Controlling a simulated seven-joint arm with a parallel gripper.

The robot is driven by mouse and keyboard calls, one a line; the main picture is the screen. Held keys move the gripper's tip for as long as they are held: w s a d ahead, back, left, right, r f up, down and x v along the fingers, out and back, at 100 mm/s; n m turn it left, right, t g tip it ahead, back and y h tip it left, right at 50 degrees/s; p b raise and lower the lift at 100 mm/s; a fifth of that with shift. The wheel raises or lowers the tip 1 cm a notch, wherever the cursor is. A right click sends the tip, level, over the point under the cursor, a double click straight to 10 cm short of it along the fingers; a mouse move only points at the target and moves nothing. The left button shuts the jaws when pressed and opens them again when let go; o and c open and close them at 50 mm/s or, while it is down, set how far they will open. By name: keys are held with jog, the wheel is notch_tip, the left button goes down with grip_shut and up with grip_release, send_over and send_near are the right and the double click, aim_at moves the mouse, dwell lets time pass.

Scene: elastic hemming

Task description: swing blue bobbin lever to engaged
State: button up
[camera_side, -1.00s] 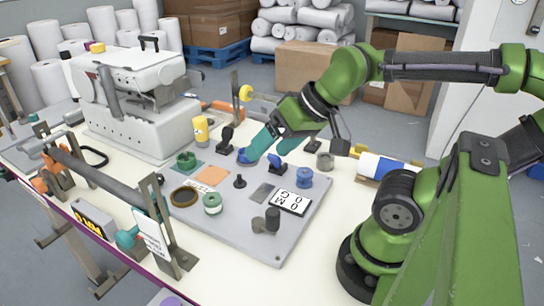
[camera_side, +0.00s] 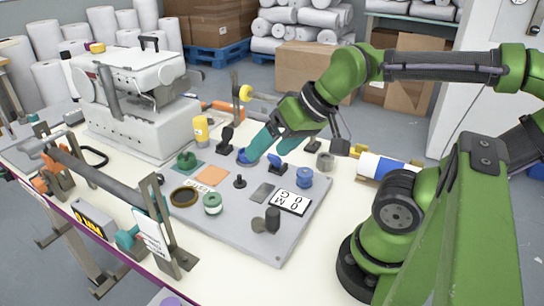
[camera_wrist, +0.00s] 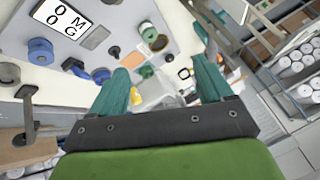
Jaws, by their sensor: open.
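A blue lever-like part (camera_side: 277,165) stands on the grey panel, just right of my gripper's fingertips in the side view. A dark and blue part also shows left of my fingers in the wrist view (camera_wrist: 76,67). Another blue rounded part (camera_side: 242,155) sits at the tip of the left teal finger, which partly hides it. Which of the two is the bobbin lever I cannot tell for sure. My gripper (camera_side: 264,150) points down-left, low over the back of the panel. Its fingers are apart in the wrist view (camera_wrist: 160,72), with nothing held. Contact cannot be told.
The grey panel (camera_side: 245,235) also carries a blue spool (camera_side: 304,177), a green-white spool (camera_side: 212,204), a black knob (camera_side: 239,181), an orange pad (camera_side: 211,175) and a white display (camera_side: 292,202). A yellow bottle (camera_side: 201,130) and a white sewing machine (camera_side: 130,110) stand to the left.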

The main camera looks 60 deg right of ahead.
jog(key=shift+f, duration=0.2)
jog(key=c, duration=0.4)
jog(key=f+n+g+h, duration=0.1)
jog(key=f+n+g, duration=0.1)
jog(key=w+d+f+n+g+h, duration=0.1)
jog(key=f+n+g, duration=0.1)
jog(key=d+f+n+g+h, duration=0.1)
jog(key=f+n, duration=0.1)
jog(key=shift+w+d+f+g, duration=0.2)
jog(key=shift+f+g, duration=0.1)
jog(key=shift+g, duration=0.1)
jog(key=c, duration=0.9)
jog(key=d+f+n+g+h, duration=0.1)
jog(key=n, duration=0.1)
jog(key=w+d+f+n+g+h, duration=0.1)
jog(key=f+n+h, duration=0.1)
jog(key=shift+w, duration=0.2)
grip_shut()
jog(key=n+h, duration=1.1)
jog(key=n, duration=0.1)
send_near(272, 160)
jog(key=shift+t, duration=0.3)
jog(key=x, duration=0.5)
jog(key=shift+s+d, duration=0.3)
